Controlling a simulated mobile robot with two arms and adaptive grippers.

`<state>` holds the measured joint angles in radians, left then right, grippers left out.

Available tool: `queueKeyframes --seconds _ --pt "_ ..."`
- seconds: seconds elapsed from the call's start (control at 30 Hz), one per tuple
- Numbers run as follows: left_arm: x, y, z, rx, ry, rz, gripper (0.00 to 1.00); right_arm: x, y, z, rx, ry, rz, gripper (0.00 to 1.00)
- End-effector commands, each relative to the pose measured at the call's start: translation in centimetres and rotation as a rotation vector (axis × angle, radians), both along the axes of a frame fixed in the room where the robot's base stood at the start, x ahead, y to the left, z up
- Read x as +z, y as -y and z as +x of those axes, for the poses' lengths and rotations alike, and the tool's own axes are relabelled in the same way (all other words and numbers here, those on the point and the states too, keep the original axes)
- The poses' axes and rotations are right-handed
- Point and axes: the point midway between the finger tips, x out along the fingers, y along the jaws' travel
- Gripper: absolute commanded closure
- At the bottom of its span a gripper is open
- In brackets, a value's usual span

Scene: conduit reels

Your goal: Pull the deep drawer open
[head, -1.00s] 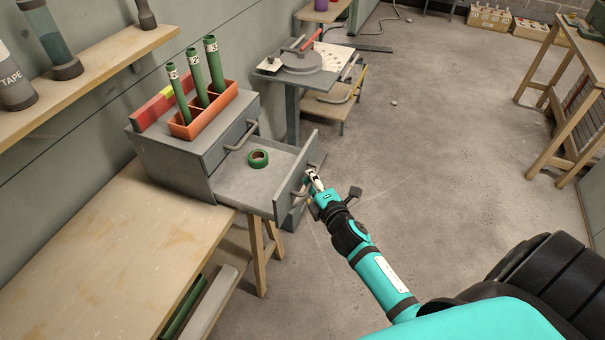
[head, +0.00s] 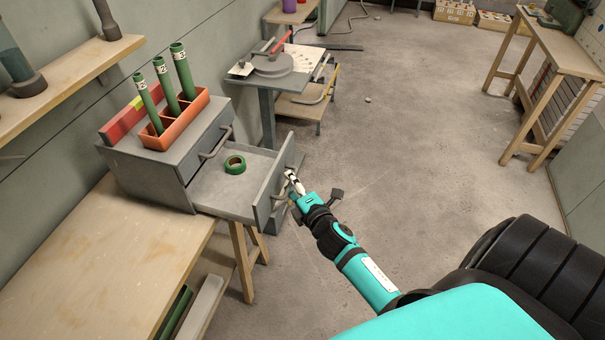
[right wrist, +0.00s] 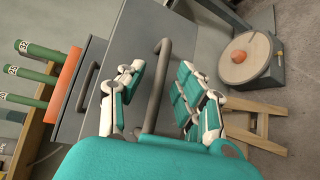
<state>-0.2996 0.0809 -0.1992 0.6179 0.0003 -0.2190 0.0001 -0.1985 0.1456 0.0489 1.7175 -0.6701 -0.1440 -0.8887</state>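The lower, deep drawer (head: 213,192) of the grey cabinet (head: 150,178) stands pulled out, with a green tape roll (head: 235,165) inside. My right gripper (head: 290,181) is at the outer face of the drawer front. In the right wrist view the drawer's bar handle (right wrist: 156,90) runs between the two spread fingers of the gripper (right wrist: 162,80). A gap shows on both sides of the bar, so the fingers are around it but not closed on it. The upper drawer's handle (head: 215,143) is free and that drawer is shut. My left gripper is out of view.
An orange holder (head: 180,133) with green tubes stands on the cabinet. The wooden bench (head: 110,250) is in front at left. A stand with a round grey plate (head: 273,66) is behind the drawer.

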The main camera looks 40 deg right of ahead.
Motion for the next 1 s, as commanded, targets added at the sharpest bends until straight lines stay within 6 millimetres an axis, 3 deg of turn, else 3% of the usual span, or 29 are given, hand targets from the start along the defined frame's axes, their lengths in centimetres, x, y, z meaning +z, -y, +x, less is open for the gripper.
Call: queueKeyframes --seconds 0.3,0.5,1.0 --pt "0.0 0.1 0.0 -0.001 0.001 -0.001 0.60 0.8 -0.9 -6.7 -0.002 -0.004 0.001 0.66" --pt "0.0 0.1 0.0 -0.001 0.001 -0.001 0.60 1.4 -1.3 -9.6 -0.001 -0.001 0.000 0.66" --pt "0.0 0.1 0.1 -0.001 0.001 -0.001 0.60 1.7 -1.4 -10.5 0.000 0.002 -0.002 0.66"
